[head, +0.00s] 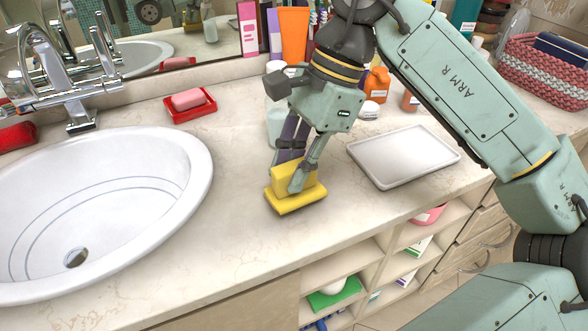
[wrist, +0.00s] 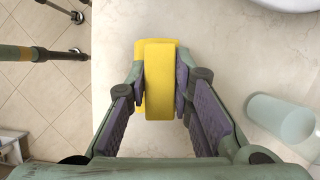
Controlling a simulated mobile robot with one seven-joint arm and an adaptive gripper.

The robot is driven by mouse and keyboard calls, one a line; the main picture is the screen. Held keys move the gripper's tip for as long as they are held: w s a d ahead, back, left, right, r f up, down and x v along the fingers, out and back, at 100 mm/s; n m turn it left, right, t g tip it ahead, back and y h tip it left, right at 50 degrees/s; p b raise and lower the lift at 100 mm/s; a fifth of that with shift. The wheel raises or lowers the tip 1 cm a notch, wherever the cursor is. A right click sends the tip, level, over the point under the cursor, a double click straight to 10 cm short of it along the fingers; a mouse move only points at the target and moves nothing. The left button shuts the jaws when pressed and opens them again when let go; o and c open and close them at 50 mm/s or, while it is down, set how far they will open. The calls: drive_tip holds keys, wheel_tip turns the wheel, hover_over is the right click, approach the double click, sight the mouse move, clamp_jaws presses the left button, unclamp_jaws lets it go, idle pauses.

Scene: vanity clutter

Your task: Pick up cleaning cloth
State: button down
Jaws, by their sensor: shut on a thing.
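The yellow cleaning cloth (head: 296,196) is a folded, blocky piece on the countertop, with a wider flat lower layer and a raised upper fold. In the wrist view the cloth (wrist: 159,80) sits between the two fingers. My gripper (head: 295,178) points down over it, near the counter's front edge, with its fingers shut on the raised fold from both sides. In the wrist view my gripper (wrist: 160,88) shows purple pads against the fold. The lower layer appears to rest on the counter or very close to it; I cannot tell which.
A white tray (head: 404,157) lies to the right. A translucent cup (head: 279,128) stands close behind my gripper. The sink (head: 168,170) is at left, with a pink soap on a red dish (head: 190,104) behind it. Bottles and a woven basket (head: 541,75) line the back. Counter left of the cloth is clear.

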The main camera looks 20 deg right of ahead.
wheel_tip(320, 180, up, 3)
drive_tip(key=shift+f+p, duration=0.1)
drive_tip(key=shift+p, duration=0.5)
drive_tip(key=s+d+p, duration=0.4)
drive_tip(key=s+d, duration=0.6)
drive_tip(key=s, duration=0.2)
drive_tip(key=shift+d+r, duration=0.2)
drive_tip(key=shift+r, duration=0.25)
drive_tip(key=c, duration=1.9)
unclamp_jaws()
clamp_jaws()
drive_tip(key=shift+s, duration=0.15)
